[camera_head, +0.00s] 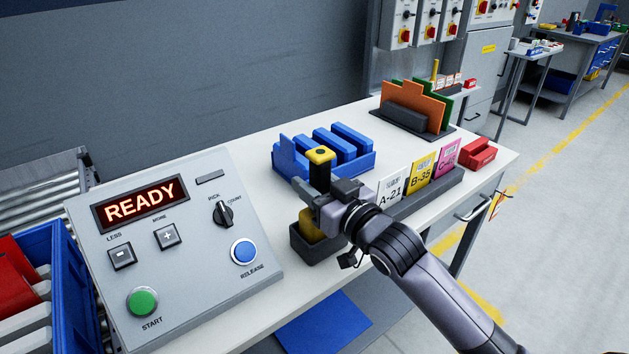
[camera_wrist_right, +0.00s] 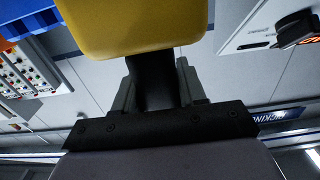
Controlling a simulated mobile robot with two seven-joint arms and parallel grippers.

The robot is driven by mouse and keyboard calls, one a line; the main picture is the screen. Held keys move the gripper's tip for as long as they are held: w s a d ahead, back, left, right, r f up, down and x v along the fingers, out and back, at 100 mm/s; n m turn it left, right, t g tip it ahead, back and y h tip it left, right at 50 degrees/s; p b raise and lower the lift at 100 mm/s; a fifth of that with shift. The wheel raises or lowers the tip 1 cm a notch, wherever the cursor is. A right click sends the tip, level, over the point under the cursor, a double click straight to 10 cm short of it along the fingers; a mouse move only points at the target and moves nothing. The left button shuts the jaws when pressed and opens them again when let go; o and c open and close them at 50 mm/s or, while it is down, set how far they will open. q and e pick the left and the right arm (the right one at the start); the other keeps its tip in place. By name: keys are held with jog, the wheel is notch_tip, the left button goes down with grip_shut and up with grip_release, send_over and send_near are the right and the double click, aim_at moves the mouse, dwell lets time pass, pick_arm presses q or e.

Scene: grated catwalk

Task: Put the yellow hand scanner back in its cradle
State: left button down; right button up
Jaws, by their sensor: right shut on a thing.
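The yellow hand scanner (camera_head: 320,156) stands roughly upright in the head view, with a yellow-and-black top, a black grip and a yellow lower part. My right gripper (camera_head: 321,190) is shut around its black middle. The right wrist view shows the black grip (camera_wrist_right: 152,80) between the fingers and a large yellow part (camera_wrist_right: 130,25) beyond. A dark open-topped box, apparently the cradle (camera_head: 318,251), is directly below the gripper. The scanner's yellow lower part shows at the box's mouth, seemingly inside it; how deep is hidden by the gripper and box wall. My left gripper is not in view.
A grey control panel (camera_head: 190,290) reading READY stands left of the cradle. A blue bin rack (camera_head: 290,162) is behind. A grey rack (camera_head: 437,192) of labelled cards and a red box (camera_head: 478,154) are to the right. The bench edge lies just in front.

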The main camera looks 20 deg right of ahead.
aim_at(315, 155)
jog(key=shift+f+b, duration=0.5)
jog(key=shift+f, duration=0.45)
jog(key=o, duration=1.6)
jog(key=shift+o, duration=0.2)
jog(key=shift+r, duration=0.1)
notch_tip(315, 155, up, 6)
jog(key=p, duration=0.6)
jog(key=shift+f, duration=0.25)
jog(key=shift+r, duration=1.1)
